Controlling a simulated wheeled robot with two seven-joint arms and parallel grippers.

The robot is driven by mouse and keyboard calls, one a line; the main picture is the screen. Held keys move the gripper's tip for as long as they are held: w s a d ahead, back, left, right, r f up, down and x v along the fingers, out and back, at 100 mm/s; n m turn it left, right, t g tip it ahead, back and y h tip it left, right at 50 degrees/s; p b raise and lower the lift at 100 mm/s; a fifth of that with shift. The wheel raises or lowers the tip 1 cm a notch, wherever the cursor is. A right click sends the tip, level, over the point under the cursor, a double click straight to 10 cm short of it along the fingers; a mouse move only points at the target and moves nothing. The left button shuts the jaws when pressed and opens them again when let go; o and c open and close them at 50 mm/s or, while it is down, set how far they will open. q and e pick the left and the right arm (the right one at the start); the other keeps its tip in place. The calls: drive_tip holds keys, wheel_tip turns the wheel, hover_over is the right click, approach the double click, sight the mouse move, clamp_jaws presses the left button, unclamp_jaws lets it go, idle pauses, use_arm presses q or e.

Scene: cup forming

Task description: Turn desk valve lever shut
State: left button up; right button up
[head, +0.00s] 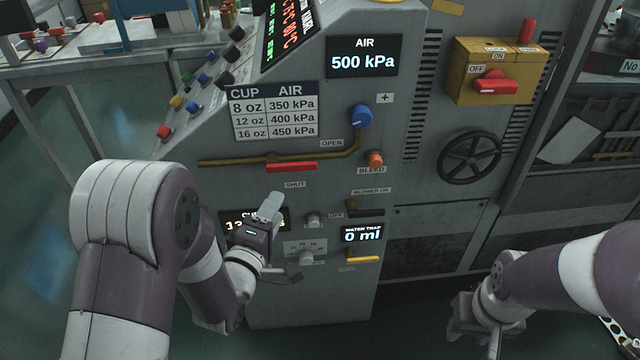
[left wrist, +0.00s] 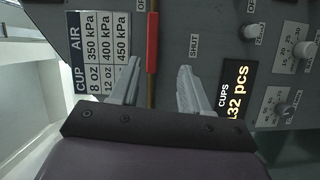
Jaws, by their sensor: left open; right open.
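The red valve lever (head: 291,167) lies horizontal, in line with the brown pipe (head: 225,162) on the grey machine front. The OPEN label (head: 332,143) is above it and the SHUT label (head: 295,184) below it. My left gripper (head: 284,236) is open and empty, below the lever and in front of the panel. In the left wrist view the red lever (left wrist: 152,42) shows beyond the open fingers (left wrist: 161,68), between their tips in the picture but apart from them. My right gripper (head: 476,322) is low at the right, away from the lever; its fingers are partly hard to make out.
A blue knob (head: 361,116) and an orange bleed knob (head: 375,159) are right of the lever. The AIR display (head: 364,58) reads 500 kPa. A black handwheel (head: 469,157) and a yellow switch box (head: 496,70) are further right. Small knobs (head: 314,220) are near my left gripper.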

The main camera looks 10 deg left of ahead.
sight(291, 169)
use_arm(q)
drive_tip(key=shift+n+t, duration=0.3)
drive_tip(key=shift+n, duration=0.4)
drive_tip(key=w, duration=0.8)
drive_tip(key=w+b, duration=0.1)
drive_tip(key=w, duration=0.4)
drive_tip(key=shift+d+r, duration=0.25)
drive_tip(key=shift+r, duration=0.1)
clamp_jaws()
